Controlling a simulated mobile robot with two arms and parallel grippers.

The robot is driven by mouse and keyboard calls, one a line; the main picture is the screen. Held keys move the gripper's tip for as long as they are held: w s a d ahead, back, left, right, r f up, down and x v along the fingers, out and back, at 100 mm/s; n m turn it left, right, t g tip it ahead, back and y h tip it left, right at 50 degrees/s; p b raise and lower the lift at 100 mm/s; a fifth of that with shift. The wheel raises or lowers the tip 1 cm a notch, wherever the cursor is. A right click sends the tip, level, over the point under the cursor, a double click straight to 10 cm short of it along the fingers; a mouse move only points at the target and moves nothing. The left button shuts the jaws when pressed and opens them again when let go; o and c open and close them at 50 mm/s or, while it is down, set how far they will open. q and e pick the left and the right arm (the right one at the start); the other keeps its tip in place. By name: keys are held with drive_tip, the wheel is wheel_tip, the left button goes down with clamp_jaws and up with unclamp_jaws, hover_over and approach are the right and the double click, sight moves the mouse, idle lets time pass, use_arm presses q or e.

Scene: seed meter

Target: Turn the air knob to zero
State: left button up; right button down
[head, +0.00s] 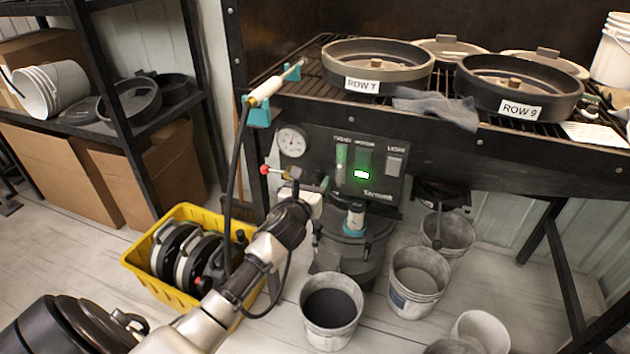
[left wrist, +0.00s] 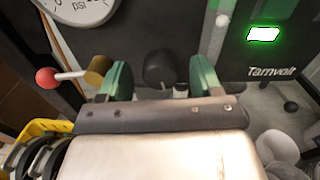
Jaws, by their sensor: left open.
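The air knob (left wrist: 160,69) is a black round knob on the dark control panel (left wrist: 262,45), below the psi gauge's level. In the left wrist view it shows between the two green fingers of my left gripper (left wrist: 162,80). The fingers are open, one on each side of the knob, with visible gaps. I cannot tell how deep they reach around it. In the head view my left gripper (head: 308,189) is at the panel's lower left and hides the knob. The white round gauge (head: 292,141) is above it; its edge also shows in the left wrist view (left wrist: 76,8). My right gripper is out of view.
A red-ball lever (left wrist: 48,78) with a brass fitting sticks out left of the fingers. A green lamp (head: 361,174) glows on the panel. Below are a yellow crate (head: 160,281) and several buckets. Pans labelled ROW 7 (head: 376,66) and ROW 9 (head: 520,88) stand on the rack above.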

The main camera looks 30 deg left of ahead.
use_arm(q)
drive_tip(key=shift+x, duration=0.85)
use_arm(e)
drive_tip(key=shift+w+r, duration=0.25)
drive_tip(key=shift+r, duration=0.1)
use_arm(q)
drive_tip(key=shift+c, duration=0.4)
drive_tip(key=c, duration=0.8)
drive_tip(key=shift+c, duration=0.2)
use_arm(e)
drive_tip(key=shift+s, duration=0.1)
